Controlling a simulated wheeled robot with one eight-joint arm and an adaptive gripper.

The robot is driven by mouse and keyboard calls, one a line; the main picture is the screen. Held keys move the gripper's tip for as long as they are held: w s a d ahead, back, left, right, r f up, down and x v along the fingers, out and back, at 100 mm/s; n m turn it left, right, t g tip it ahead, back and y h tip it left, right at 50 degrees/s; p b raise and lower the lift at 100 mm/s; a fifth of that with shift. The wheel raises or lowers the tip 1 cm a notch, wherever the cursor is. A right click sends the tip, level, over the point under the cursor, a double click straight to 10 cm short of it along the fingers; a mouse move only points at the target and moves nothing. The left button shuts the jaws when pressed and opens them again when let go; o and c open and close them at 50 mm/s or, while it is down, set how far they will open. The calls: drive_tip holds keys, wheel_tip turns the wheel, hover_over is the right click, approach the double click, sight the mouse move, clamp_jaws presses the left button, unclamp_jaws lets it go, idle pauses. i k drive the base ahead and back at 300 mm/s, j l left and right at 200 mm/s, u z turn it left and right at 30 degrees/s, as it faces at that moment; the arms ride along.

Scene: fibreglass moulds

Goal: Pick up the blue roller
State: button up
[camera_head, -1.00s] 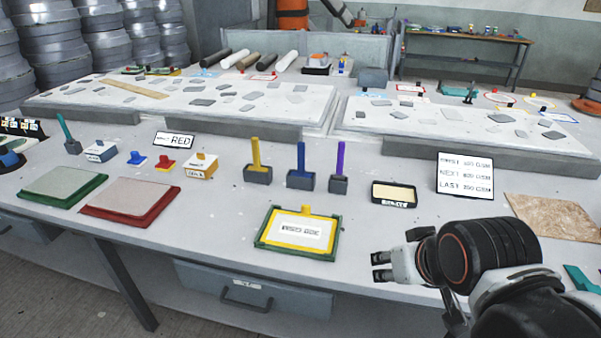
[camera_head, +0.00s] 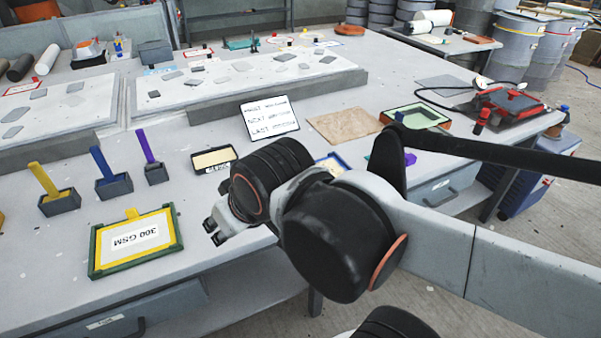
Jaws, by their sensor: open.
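The blue roller (camera_head: 104,164) has a blue handle that sticks up, leaning left, from a small dark tray (camera_head: 116,187) on the grey table. Its lower end is hidden in the tray. It stands between a yellow-handled one (camera_head: 43,180) and a purple-handled one (camera_head: 146,146), each in its own tray. My gripper (camera_head: 213,232) is open and empty over the table's front edge, to the right of the blue roller and nearer the camera. It is well apart from the roller.
A green-and-yellow framed "300 GSM" panel (camera_head: 136,242) lies in front of the trays. A small black-framed box (camera_head: 214,158) and a white text sign (camera_head: 269,118) stand behind my gripper. Bare table lies between the purple-handled tray and my gripper.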

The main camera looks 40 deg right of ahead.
sight(95, 150)
drive_tip(key=i+j+z, duration=0.2)
drive_tip(key=i+j, duration=0.15)
drive_tip(key=i+j+z, duration=0.4)
drive_tip(key=i+j, duration=0.15)
drive_tip(key=j, duration=0.3)
